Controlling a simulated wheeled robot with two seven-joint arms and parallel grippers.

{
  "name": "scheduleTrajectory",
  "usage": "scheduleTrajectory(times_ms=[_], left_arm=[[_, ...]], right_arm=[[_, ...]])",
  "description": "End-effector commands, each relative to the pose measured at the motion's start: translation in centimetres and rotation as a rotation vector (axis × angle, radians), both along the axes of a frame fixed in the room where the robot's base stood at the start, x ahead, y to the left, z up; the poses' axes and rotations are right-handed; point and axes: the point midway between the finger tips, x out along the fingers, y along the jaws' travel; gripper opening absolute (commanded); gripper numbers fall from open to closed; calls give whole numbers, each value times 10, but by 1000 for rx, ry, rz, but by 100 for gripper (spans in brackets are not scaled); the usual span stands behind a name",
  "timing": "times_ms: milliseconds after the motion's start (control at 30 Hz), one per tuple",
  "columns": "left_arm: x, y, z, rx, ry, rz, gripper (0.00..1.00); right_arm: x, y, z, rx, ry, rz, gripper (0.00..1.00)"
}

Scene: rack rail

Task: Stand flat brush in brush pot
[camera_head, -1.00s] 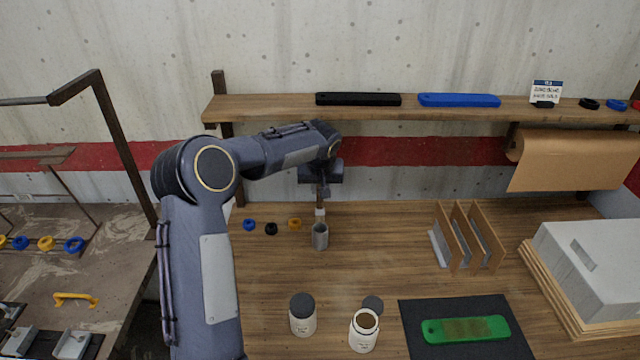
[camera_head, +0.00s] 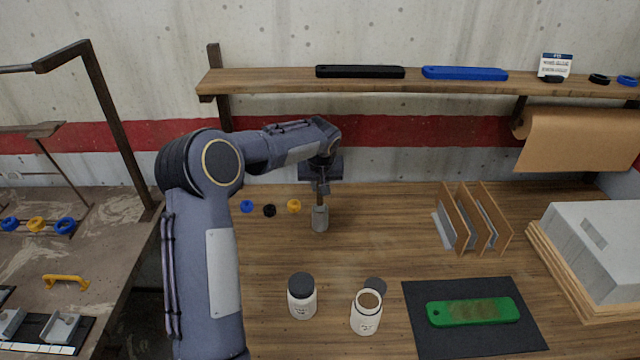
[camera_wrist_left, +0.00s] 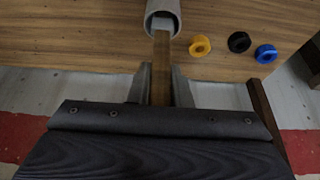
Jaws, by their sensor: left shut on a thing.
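The brush pot (camera_head: 320,220) is a small grey cylinder standing on the wooden bench; it also shows at the top of the left wrist view (camera_wrist_left: 176,10). My left gripper (camera_head: 321,186) is above the pot, shut on the flat brush (camera_wrist_left: 161,68). The brush has a wooden handle and a pale end at the pot's mouth in the left wrist view. In the head view its lower end is hidden in the pot, so it reaches into the pot. I cannot tell whether it touches the bottom. My right gripper is not in view.
Blue, black and yellow rings (camera_head: 270,210) lie left of the pot. Two white jars (camera_head: 302,303) (camera_head: 367,318), a green bar on a dark mat (camera_head: 421,344) and wooden dividers (camera_head: 497,222) stand on the bench. A shelf (camera_head: 270,83) runs above. Bench around the pot's right is clear.

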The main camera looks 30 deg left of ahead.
Motion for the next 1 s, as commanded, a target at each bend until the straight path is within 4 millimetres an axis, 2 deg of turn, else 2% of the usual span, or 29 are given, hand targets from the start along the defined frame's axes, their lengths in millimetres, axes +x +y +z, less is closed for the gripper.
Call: scheduleTrajectory(times_ms=[267, 300, 500, 800, 1000], left_arm=[[0, 0, 0, 0, 0, 0, 0], [0, 0, 0, 0, 0, 0, 20], [0, 0, 0, 0, 0, 0, 43], [-1, -1, 3, 1, -1, 0, 43], [-10, -7, 29, 2, -5, 0, 43]], right_arm=[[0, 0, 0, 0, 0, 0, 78], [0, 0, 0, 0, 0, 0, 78], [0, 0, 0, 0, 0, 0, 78], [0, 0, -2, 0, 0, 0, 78], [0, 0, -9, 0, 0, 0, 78]])
